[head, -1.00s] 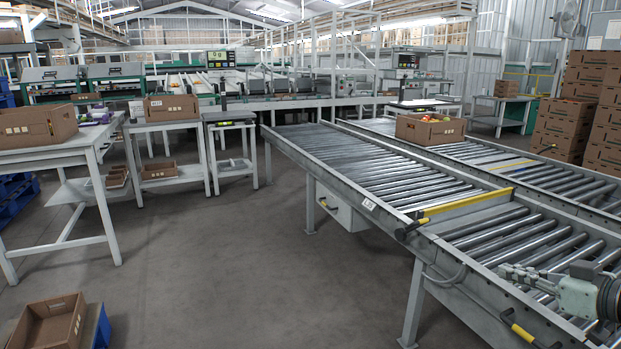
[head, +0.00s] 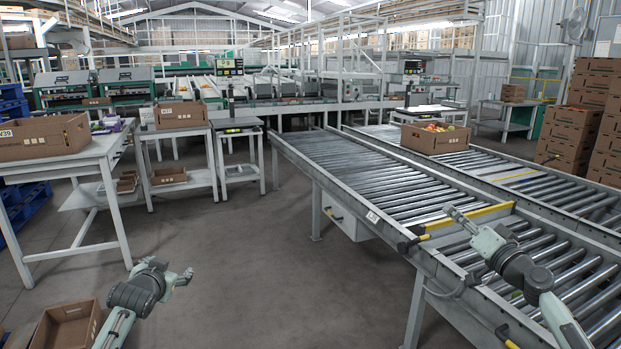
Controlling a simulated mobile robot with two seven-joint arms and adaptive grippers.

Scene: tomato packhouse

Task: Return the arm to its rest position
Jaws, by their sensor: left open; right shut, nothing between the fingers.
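My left gripper (head: 186,276) is at the lower left in the head view, with its arm coming up from the bottom edge. It is open and empty over the grey floor, just right of an open cardboard box in the picture. My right gripper (head: 449,211) is at the right, in front of the roller conveyor (head: 400,190) in the picture. It is shut with nothing in it, near the yellow bar (head: 470,217) across the conveyor. I cannot tell its height above the rollers.
An open cardboard box (head: 62,330) is low at the left. A table (head: 75,160) bears a larger box (head: 40,140). A box of tomatoes (head: 432,140) rests on the conveyors. Stacked boxes (head: 570,130) stand at the right. The floor between table and conveyor is clear.

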